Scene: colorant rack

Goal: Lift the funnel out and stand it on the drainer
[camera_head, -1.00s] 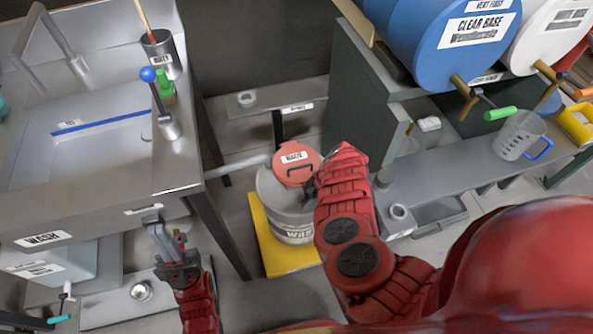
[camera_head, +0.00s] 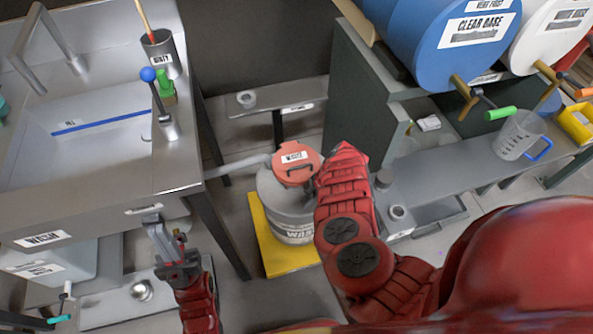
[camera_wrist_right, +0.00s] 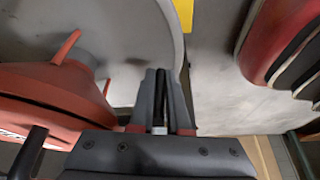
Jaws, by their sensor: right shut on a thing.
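A grey waste can (camera_head: 290,221) stands on a yellow mat. A red-orange piece (camera_head: 293,157) with a label and a dark handle sits at its top; in the right wrist view a red cone-like part (camera_wrist_right: 50,95) shows at the left. I cannot tell whether this is the funnel or a lid. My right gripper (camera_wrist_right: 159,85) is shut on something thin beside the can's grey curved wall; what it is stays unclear. In the head view my forearm hides it. My left gripper (camera_head: 165,235) is open and empty before the sink. I cannot single out the drainer.
A metal wash sink (camera_head: 95,125) fills the left, with a pipe (camera_head: 238,164) running towards the can. A low bench (camera_head: 262,100) with a ring stands behind. Blue and white drums (camera_head: 440,50) and a shelf with a clear jug (camera_head: 517,135) are at the right.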

